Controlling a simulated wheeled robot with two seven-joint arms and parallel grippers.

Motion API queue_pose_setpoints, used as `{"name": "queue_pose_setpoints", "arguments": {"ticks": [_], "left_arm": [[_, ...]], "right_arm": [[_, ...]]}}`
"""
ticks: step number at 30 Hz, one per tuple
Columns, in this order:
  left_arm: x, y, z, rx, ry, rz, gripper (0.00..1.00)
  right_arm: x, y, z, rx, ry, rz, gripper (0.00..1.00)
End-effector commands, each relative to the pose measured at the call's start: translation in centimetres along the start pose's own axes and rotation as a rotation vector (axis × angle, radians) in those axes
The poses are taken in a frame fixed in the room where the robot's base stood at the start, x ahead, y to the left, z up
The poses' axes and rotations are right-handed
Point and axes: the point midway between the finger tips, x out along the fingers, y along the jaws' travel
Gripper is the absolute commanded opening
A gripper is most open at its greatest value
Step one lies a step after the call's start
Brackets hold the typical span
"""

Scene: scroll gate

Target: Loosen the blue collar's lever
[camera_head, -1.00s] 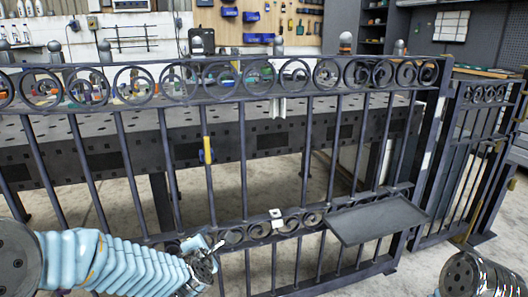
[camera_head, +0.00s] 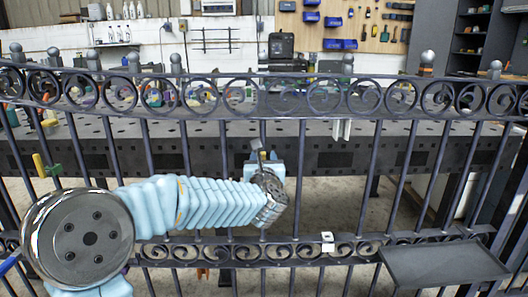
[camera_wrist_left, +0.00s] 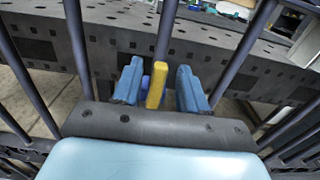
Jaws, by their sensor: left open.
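My left gripper (camera_head: 262,152) reaches up to one of the gate's upright bars in the middle of the head view. In the left wrist view the two blue fingers of my left gripper (camera_wrist_left: 158,97) stand apart. A yellow lever (camera_wrist_left: 157,80) stands upright between them, with visible gaps on each side. A bit of the blue collar (camera_wrist_left: 146,82) shows beside the lever. My right gripper is out of view.
The dark metal gate (camera_head: 297,180) with scrolls spans the view. A perforated table (camera_head: 335,130) stands behind it. A dark tray (camera_head: 440,263) juts out at lower right, and a small white fitting (camera_head: 327,241) sits on the lower rail.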

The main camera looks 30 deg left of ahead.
Motion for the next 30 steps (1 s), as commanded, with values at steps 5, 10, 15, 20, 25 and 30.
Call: {"name": "queue_pose_setpoints", "arguments": {"ticks": [5, 10, 15, 20, 25, 30], "left_arm": [[1.9, -0.1, 0.1, 0.001, 0.001, -0.001, 0.43], [2.3, -0.1, 0.0, 0.002, -0.001, -0.001, 0.43], [2.3, 0.0, 0.0, 0.002, -0.001, -0.001, 0.43], [2.3, -0.1, 0.0, 0.002, 0.0, -0.001, 0.18], [2.3, -0.1, 0.0, 0.002, 0.0, -0.001, 0.0], [2.3, -0.1, 0.0, 0.001, 0.0, -0.002, 0.0]], "right_arm": [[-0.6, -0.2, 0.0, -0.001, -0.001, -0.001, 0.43], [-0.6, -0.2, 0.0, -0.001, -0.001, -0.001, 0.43], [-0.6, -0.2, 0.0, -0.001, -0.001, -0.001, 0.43], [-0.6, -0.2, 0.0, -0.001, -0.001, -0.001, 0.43], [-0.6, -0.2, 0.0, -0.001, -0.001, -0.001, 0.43], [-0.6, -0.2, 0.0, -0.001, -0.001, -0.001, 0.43]]}}
